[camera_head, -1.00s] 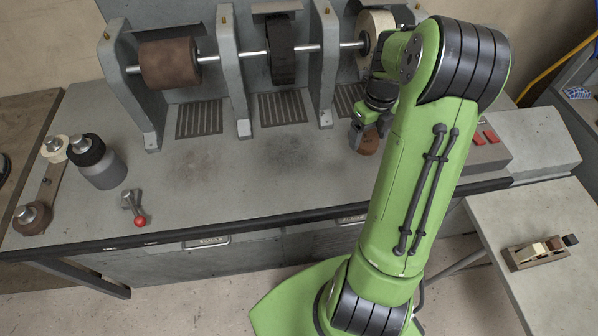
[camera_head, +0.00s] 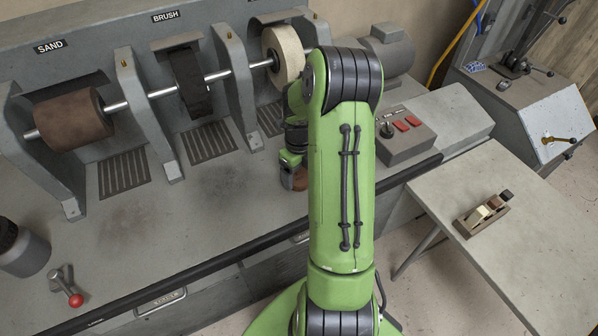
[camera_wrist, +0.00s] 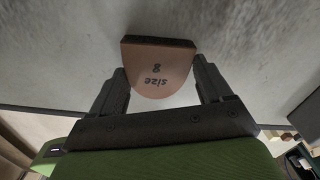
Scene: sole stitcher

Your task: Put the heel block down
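The heel block (camera_wrist: 158,68) is a brown, D-shaped piece with a dark edge, marked "size 8" upside down in the wrist view. In the head view, the heel block (camera_head: 299,180) shows as a small brown patch at my gripper (camera_head: 292,165), partly hidden by my arm. It is over the grey bench top, below the white wheel. I cannot tell whether it touches the bench.
A machine bench (camera_head: 225,195) carries a brown sanding drum (camera_head: 72,118), a black brush (camera_head: 190,80) and a white wheel (camera_head: 284,55). A control box (camera_head: 405,135) with red buttons is right of my arm. A side table (camera_head: 520,225) holds a small wooden rack (camera_head: 484,214) and is otherwise clear.

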